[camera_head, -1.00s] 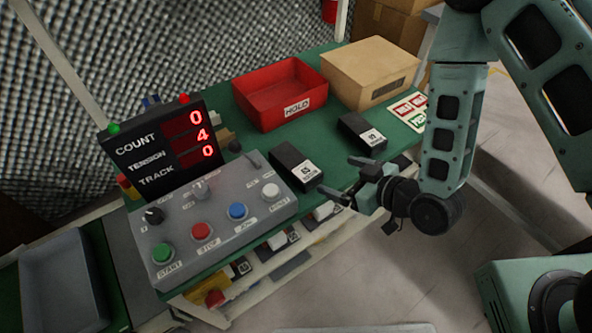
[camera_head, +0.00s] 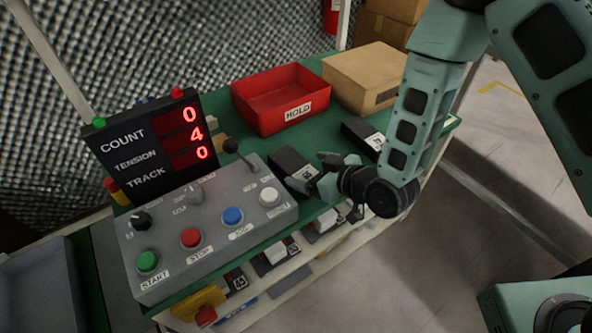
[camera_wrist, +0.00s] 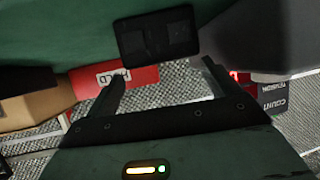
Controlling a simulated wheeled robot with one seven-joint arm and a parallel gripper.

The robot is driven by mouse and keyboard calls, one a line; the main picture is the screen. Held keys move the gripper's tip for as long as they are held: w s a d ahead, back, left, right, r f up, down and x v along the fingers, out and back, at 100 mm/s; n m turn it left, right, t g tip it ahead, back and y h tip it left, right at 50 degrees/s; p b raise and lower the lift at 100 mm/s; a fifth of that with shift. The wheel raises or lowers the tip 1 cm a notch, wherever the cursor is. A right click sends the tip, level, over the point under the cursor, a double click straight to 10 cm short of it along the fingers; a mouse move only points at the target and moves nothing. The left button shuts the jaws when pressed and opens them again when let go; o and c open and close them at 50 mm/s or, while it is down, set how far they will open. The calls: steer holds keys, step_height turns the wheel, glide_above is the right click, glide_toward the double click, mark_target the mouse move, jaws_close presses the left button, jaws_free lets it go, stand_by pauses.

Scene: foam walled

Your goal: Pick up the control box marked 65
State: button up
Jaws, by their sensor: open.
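The black control box (camera_head: 287,160) lies on the green table, just right of the grey control panel. Its white label is partly covered by my gripper (camera_head: 308,171), and the label's 65 is hard to read now. My gripper is open and empty, right at the box's near end. In the wrist view a black box (camera_wrist: 157,38) shows beyond the open fingers (camera_wrist: 167,85), with no label visible; it appears to be the same box. A second black box (camera_head: 362,137) lies farther right, its label partly hidden by my arm.
The grey control panel (camera_head: 205,240) with buttons and a lever stands close left of the gripper. The display (camera_head: 150,150) rises behind it. A red HOLD tray (camera_head: 281,118) and a cardboard box (camera_head: 350,95) stand at the back. Shelves with several items lie below the table edge.

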mark_target(297, 166)
steer(key=shift+x, duration=1.9)
steer(key=shift+r, duration=0.1)
steer(key=c, duration=1.3)
